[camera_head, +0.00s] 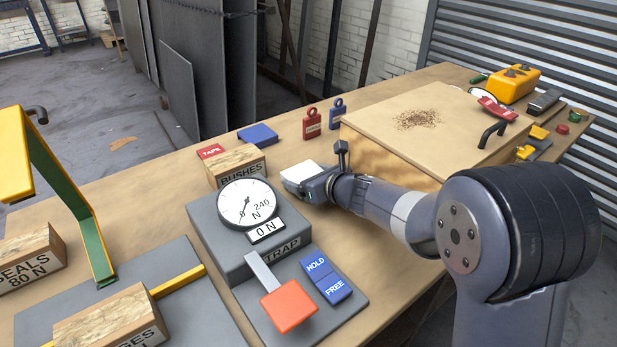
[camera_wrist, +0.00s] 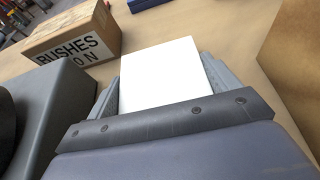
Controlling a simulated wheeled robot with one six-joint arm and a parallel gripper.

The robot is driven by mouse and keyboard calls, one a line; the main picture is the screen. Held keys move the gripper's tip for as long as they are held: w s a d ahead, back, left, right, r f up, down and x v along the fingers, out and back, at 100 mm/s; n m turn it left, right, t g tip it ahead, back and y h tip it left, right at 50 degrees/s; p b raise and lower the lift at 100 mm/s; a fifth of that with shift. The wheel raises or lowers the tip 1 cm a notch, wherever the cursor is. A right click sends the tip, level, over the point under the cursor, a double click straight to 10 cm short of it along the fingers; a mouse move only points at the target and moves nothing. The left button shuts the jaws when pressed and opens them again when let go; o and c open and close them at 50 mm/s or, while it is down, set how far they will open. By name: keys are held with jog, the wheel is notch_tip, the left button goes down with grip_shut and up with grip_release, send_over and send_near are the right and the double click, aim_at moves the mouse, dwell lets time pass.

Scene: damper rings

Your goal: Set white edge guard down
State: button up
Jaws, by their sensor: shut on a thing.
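The white edge guard (camera_wrist: 162,75) is a flat white piece held between my gripper's two grey fingers in the wrist view. In the head view the white edge guard (camera_head: 301,173) shows just beyond my gripper (camera_head: 306,183), right of the gauge and left of the large wooden box. My gripper (camera_wrist: 162,88) is shut on it. The guard is over the bare tabletop; I cannot tell whether it touches the wood.
The BUSHES box (camera_head: 236,166) stands close on the left, and it also shows in the wrist view (camera_wrist: 72,38). The grey gauge unit (camera_head: 235,240) is nearer. The large wooden box (camera_head: 385,150) is on the right. Red (camera_head: 311,124) and blue (camera_head: 336,113) padlock-shaped tags stand behind. Bare wood lies between.

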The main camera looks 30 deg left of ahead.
jog(key=shift+f, duration=0.15)
jog(key=o, duration=0.9)
jog(key=shift+c, duration=0.2)
jog(key=shift+d, duration=0.1)
jog(key=v, duration=1)
jog(key=shift+s+d, duration=0.25)
grip_shut()
dwell(0.3)
dwell(0.4)
jog(key=shift+d, duration=0.1)
